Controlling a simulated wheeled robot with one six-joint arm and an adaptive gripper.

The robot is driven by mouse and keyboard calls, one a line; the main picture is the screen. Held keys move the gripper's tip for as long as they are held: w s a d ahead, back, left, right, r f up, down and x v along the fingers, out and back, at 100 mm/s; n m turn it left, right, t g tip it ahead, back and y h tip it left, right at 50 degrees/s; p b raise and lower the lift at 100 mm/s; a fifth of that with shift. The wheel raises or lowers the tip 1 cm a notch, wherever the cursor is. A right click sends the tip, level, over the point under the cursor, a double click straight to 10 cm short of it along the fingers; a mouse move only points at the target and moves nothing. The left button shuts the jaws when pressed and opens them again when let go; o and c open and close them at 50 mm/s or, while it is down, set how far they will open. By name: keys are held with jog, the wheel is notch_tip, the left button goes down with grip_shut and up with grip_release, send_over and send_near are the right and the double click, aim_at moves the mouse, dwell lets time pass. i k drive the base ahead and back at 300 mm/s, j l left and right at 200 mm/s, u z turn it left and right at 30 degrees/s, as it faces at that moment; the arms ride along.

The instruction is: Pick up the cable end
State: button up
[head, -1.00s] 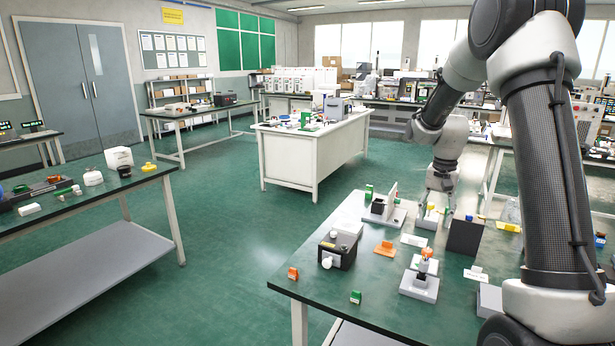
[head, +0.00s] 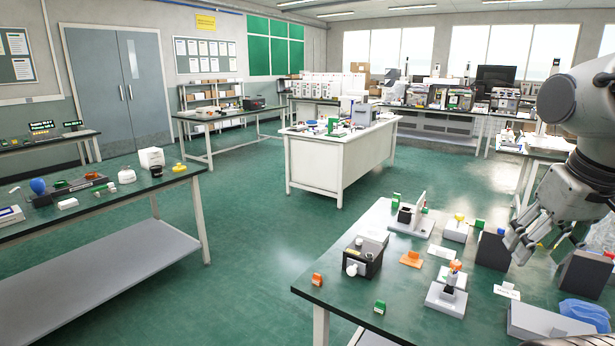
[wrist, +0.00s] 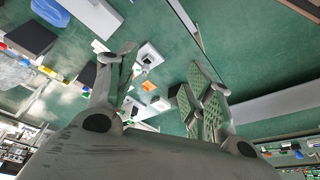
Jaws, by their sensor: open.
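I cannot make out a cable end for certain in either view. My gripper (head: 528,240) hangs over the right part of the near green table (head: 350,288), above and apart from the things on it, with its fingers pointing down and left. In the wrist view my gripper (wrist: 165,90) is open, its fingers wide apart with nothing between them. The small fixture with an orange and white top (head: 452,278) stands on a grey base left of the gripper. It seems to show between the fingers in the wrist view, far beyond them.
A black box with a white knob (head: 362,258), an upright grey fixture (head: 414,215), an orange piece (head: 411,259), dark blocks (head: 492,252), a grey box (head: 545,322) and a blue translucent item (head: 585,314) crowd the table.

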aim_at(452, 275)
jog(key=i+j+z, duration=0.15)
jog(key=z, duration=0.25)
jog(key=j+z, duration=0.35)
jog(key=i, duration=0.05)
